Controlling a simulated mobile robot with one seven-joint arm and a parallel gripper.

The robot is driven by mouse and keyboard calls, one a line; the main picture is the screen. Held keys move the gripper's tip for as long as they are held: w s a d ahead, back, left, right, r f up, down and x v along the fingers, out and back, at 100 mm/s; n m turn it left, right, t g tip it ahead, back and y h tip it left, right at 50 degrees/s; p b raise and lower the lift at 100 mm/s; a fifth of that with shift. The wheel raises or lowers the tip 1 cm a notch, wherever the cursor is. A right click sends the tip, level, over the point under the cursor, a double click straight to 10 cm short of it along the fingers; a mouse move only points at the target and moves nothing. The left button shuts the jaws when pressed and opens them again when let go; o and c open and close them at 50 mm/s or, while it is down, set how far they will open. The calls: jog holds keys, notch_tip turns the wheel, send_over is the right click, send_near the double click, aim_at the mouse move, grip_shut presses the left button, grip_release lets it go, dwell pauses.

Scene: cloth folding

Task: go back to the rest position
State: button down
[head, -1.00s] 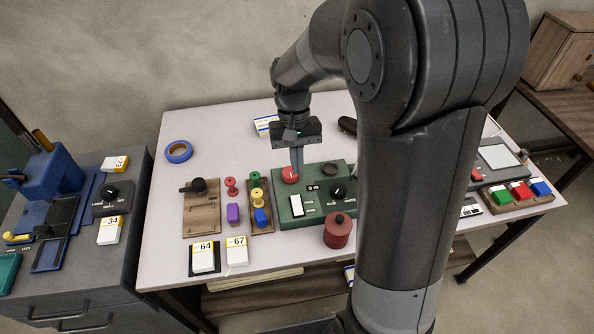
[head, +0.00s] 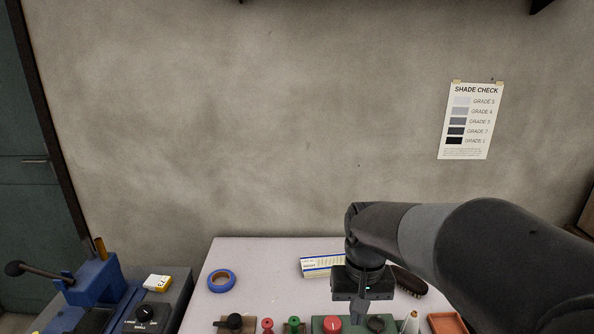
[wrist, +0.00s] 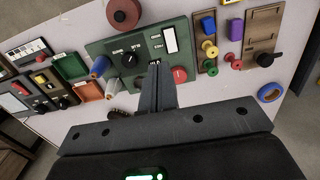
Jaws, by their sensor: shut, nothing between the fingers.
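My gripper (wrist: 160,88) is shut and empty in the wrist view, its two fingers together. It is above the table, over the green control box (wrist: 143,50) with its red button (wrist: 180,74) and black knob. In the head view my gripper (head: 358,312) hangs down near the table's far part, with its fingertips close to the bottom edge of the picture. The green box (head: 320,325) and red button (head: 332,324) show just below it. I cannot tell the exact height of the fingertips.
A blue tape ring (head: 221,281), a white and blue box (head: 322,265) and a dark brush (head: 409,281) lie on the table (head: 260,260). A blue machine (head: 95,282) stands at left. A shade chart (head: 471,120) hangs on the wall. Air above the table is clear.

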jog(key=s+d+r+t, duration=0.3)
jog(key=s+r+t, duration=0.3)
jog(key=s, duration=0.5)
jog(key=shift+s+r, duration=0.2)
jog(key=shift+r, duration=0.15)
dwell(0.4)
